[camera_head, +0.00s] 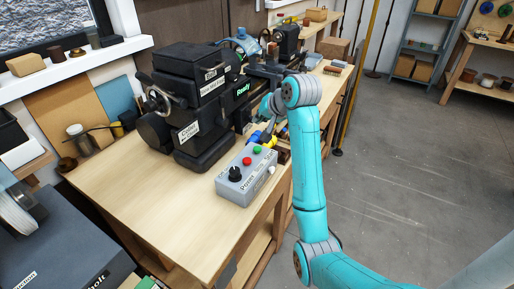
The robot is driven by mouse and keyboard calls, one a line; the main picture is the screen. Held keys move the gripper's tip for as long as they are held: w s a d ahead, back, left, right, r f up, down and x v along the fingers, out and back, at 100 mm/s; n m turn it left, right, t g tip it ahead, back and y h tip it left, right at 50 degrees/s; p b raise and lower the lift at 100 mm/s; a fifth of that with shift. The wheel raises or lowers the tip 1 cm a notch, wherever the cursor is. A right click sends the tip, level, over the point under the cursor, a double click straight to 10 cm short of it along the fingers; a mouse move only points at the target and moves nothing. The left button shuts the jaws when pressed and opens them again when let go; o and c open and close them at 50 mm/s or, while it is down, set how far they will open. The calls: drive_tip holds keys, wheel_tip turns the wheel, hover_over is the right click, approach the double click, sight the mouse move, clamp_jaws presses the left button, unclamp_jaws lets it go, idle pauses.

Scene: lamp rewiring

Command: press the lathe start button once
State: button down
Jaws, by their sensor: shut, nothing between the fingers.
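A grey control box (247,178) sits near the front edge of the wooden bench. It has a black knob (235,173), a red button (246,161) and a green button (257,149) on top. The lettering on its front is hard to read, so I cannot tell from it which button is start. The black lathe (190,105) stands behind it, with a green "Ready" sign. My gripper (266,139) is small in this view, just beyond the green button. It is shut and empty; I cannot tell whether it touches the box.
Blue and yellow items (254,137) lie close behind the box. The wooden bench (150,200) is clear to the left of the box. A dark box (60,245) stands at lower left. Open grey floor (400,180) lies to the right.

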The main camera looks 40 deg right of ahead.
sight(259, 149)
drive_tip(key=shift+f, duration=4.15)
drive_tip(key=shift+f, duration=0.1)
drive_tip(key=shift+f, duration=0.3)
